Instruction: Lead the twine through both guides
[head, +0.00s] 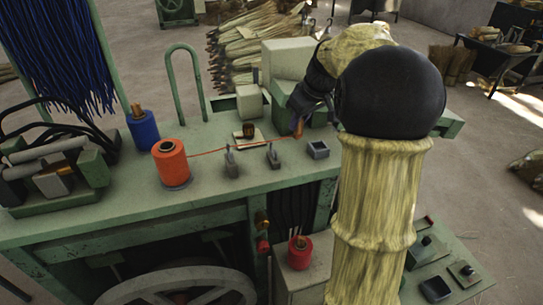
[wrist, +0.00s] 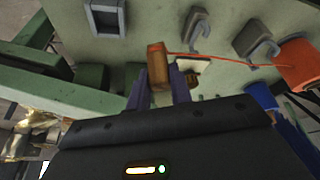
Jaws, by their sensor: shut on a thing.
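My gripper (head: 297,124) is shut on a brown wooden toggle (wrist: 157,66) at the twine's end and holds it above the green bench. The orange twine (wrist: 222,59) runs taut from the toggle to the orange spool (head: 172,162) at the bench's left. Two small grey guides stand between them: the left guide (head: 231,162) and the right guide (head: 272,156). In the wrist view the twine passes beside the right guide (wrist: 195,27) and close to the left guide (wrist: 257,44). I cannot tell that it sits in either slot.
A grey square holder (head: 318,150) is on the bench right of the guides. A brown piece on a pale plate (head: 247,133) lies behind the twine. A blue spool (head: 142,132) stands behind the orange one.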

